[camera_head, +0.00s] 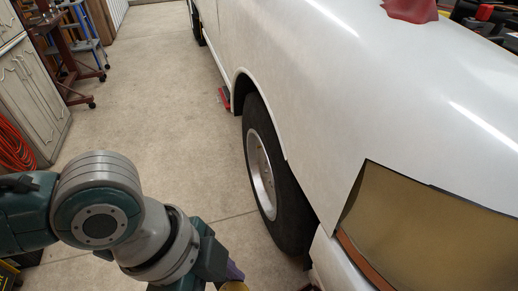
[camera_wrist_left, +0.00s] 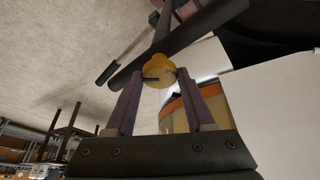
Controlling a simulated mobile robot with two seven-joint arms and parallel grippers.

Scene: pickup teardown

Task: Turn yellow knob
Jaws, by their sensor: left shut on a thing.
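The yellow knob (camera_wrist_left: 158,68) sits between the two purple fingertips of my left gripper (camera_wrist_left: 158,76) in the left wrist view. The fingers are shut on it, one on each side. A dark slot or bar shows across its face. Behind the knob, a long dark bar (camera_wrist_left: 190,35) runs across the picture. In the head view my left gripper (camera_head: 235,271) is at the bottom edge, mostly cut off, with a bit of the yellow knob (camera_head: 234,287) showing below its purple finger. My right gripper is in neither view.
The white pickup (camera_head: 330,90) fills the right side of the head view, with its front wheel (camera_head: 264,170) close to my left arm. Cabinets (camera_head: 35,90) and a blue stool (camera_head: 88,40) stand at the left. The concrete floor (camera_head: 160,100) between is clear.

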